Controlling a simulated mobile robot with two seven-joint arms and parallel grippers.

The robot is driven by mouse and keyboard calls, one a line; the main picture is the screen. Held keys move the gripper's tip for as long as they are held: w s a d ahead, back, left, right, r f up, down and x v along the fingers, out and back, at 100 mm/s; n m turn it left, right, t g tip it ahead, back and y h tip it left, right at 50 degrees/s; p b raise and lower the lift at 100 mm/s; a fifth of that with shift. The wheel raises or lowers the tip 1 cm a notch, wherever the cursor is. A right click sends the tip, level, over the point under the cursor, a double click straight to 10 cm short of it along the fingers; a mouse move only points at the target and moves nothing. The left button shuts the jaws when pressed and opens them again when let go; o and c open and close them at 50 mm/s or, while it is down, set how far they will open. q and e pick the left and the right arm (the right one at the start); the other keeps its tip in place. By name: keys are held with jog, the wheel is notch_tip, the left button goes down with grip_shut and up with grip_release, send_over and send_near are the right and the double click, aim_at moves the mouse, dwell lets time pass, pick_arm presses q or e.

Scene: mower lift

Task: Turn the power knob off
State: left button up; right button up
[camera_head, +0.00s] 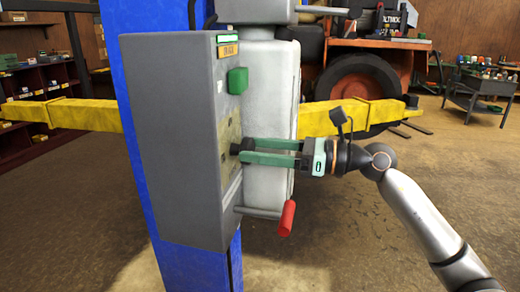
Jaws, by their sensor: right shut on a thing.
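The power knob (236,149) is a small dark knob on the narrow right-facing panel of a grey control box (180,140). My right gripper (245,151) reaches in from the right with its green fingers level. Its fingertips are at the panel, shut on the knob and partly hiding it. The knob's angle cannot be told. My left gripper is not in view.
The box is on a blue lift post (142,190). A green button (237,80) is above my gripper; a red-handled lever (286,218) sticks out below. Yellow lift arms (345,117) extend both ways. An orange mower (360,65) stands behind.

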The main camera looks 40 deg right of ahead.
jog(key=c, duration=0.4)
